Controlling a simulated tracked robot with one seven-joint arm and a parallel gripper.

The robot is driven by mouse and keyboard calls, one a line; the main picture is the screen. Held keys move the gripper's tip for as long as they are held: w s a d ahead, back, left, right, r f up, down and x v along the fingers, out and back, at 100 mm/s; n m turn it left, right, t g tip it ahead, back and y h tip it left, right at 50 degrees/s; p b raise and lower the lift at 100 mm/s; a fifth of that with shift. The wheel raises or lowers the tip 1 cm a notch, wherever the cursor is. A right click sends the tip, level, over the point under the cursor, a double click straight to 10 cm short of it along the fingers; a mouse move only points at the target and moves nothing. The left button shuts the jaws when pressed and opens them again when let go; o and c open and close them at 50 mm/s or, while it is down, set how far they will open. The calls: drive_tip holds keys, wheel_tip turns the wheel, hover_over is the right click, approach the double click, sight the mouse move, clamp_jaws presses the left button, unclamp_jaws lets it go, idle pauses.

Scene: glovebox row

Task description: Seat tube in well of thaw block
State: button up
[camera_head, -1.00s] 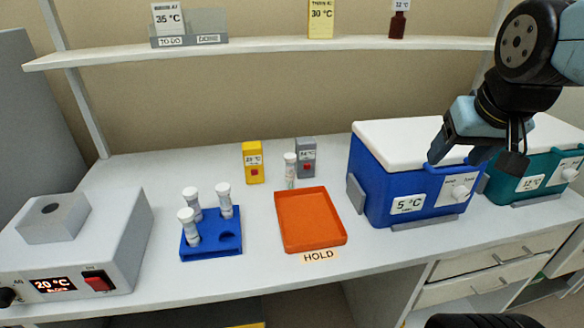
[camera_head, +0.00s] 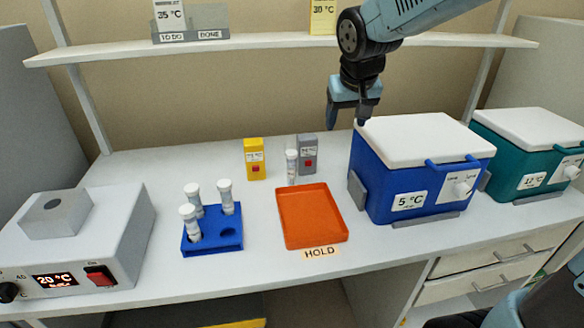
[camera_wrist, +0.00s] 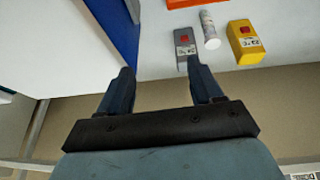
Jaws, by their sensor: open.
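The thaw block is likely the white unit (camera_head: 130,245) at the left, with a 20 °C display and a raised block (camera_head: 57,214) holding one dark well (camera_head: 54,204). Three white-capped tubes (camera_head: 190,221) stand in a blue rack (camera_head: 212,251), whose front right hole is empty. Another tube (camera_head: 291,166) stands upright behind the orange tray; it also shows in the wrist view (camera_wrist: 209,30). My gripper (camera_head: 346,117) is open and empty, above the back left corner of the blue cooler. Its fingers (camera_wrist: 160,74) point down, apart from the tube.
A yellow timer (camera_head: 255,160) and a grey timer (camera_head: 307,148) flank the lone tube closely. The orange HOLD tray (camera_head: 311,217) is empty. The blue 5 °C cooler (camera_head: 410,180) and teal cooler (camera_head: 530,160) stand right. A shelf (camera_head: 250,45) crosses behind.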

drive_tip(key=n+y, duration=0.1)
approach(292, 155)
drive_tip(key=shift+g, duration=0.3)
drive_tip(key=x, duration=1.3)
drive_tip(key=shift+w, duration=0.45)
drive_tip(key=shift+r, duration=0.1)
drive_tip(key=c, duration=1.1)
